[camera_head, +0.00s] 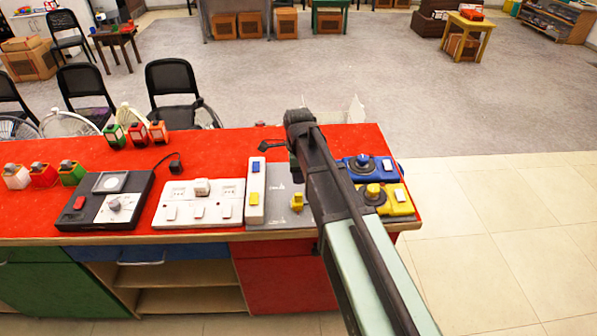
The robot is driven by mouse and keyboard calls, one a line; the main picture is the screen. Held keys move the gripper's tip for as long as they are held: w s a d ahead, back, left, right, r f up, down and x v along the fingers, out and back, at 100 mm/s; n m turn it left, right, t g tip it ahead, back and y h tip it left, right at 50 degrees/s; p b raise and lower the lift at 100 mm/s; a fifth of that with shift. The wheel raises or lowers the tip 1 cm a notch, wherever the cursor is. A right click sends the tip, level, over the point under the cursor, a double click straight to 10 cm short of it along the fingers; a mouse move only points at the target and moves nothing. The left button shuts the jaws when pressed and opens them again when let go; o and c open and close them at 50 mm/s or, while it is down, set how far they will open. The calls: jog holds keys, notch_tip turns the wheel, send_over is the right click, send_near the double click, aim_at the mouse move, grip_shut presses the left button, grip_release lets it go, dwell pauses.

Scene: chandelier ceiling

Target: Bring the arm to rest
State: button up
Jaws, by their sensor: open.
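My arm reaches from the bottom right up over the right part of the red-topped counter (225,150). Its wrist is above the counter's far side. My gripper (268,147) shows as a small dark shape pointing left from the wrist, partly hidden by the arm. It is open, and I see nothing held in it. It appears above the counter, beyond a white switch strip (256,192) and a grey panel (283,183) with a yellow knob (297,202). The arm hides part of this panel.
Blue (361,167) and yellow (385,196) control boxes sit right of my arm. Black chairs (178,90) are behind the counter. The tiled floor (500,230) at right is clear.

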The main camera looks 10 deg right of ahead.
jog(key=shift+r, duration=0.3)
